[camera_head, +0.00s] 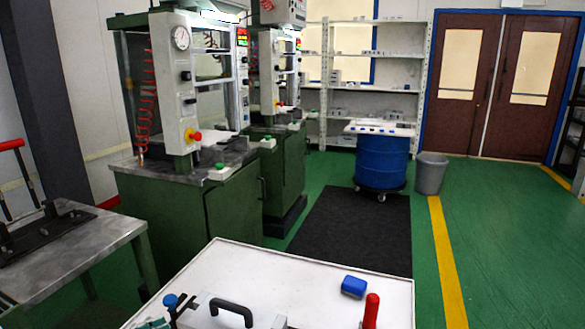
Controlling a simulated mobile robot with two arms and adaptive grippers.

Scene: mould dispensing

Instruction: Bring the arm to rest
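Neither of my grippers shows in the head view, and no arm of mine can be made out. A white-topped table (262,262) stands at the bottom, close in front of me. On it is a pale object with a black handle (232,308), cut off by the lower edge. A blue knob (170,300) stands to its left. A blue block (354,286) lies on the right of the table, and an upright red handle (371,310) is in front of it.
Two green presses (190,205) (285,175) stand at the left and centre. A metal bench (75,250) with a black fixture is at the far left. A blue drum (381,162), a grey bin (431,174) and shelves stand behind. Green floor (505,235) is open at the right.

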